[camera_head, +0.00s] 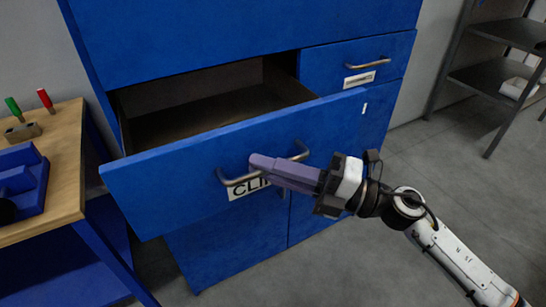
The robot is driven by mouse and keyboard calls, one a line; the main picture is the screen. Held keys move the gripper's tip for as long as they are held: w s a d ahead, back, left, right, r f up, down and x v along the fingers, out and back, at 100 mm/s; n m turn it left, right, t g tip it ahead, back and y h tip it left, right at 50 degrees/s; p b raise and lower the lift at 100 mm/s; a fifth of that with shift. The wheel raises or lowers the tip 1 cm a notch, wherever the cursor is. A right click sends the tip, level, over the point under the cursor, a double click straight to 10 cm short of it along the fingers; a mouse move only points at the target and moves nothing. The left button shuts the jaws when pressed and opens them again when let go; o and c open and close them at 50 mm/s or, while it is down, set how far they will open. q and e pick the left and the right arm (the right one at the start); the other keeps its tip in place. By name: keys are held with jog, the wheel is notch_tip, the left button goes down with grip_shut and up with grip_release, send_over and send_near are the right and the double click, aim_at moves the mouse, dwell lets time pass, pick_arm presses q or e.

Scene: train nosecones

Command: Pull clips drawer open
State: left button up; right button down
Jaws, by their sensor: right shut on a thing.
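The clips drawer (150,192) is a wide blue drawer, pulled well out of the blue cabinet (230,35). Its inside (200,112) looks bare where it shows. A metal bar handle (262,162) crosses its front, above a white label (240,190) that reads "CLI" before my gripper covers the rest. My right gripper (262,163) reaches in from the right and is shut on the handle near its middle. My left gripper is not in view.
A smaller closed drawer (390,52) with its own handle is at the right. A wooden-topped bench (60,165) with a blue bin (25,180) and red and green-handled tools stands left. A grey shelf rack (490,75) is far right. Open floor (440,160) lies between.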

jog(key=shift+s+d, duration=0.1)
jog(key=shift+s, duration=0.1)
jog(key=c, duration=2.1)
grip_release()
jog(key=b+v, duration=0.2)
jog(key=v, duration=0.8)
jog(key=shift+d+b, duration=0.2)
jog(key=shift+b, duration=0.2)
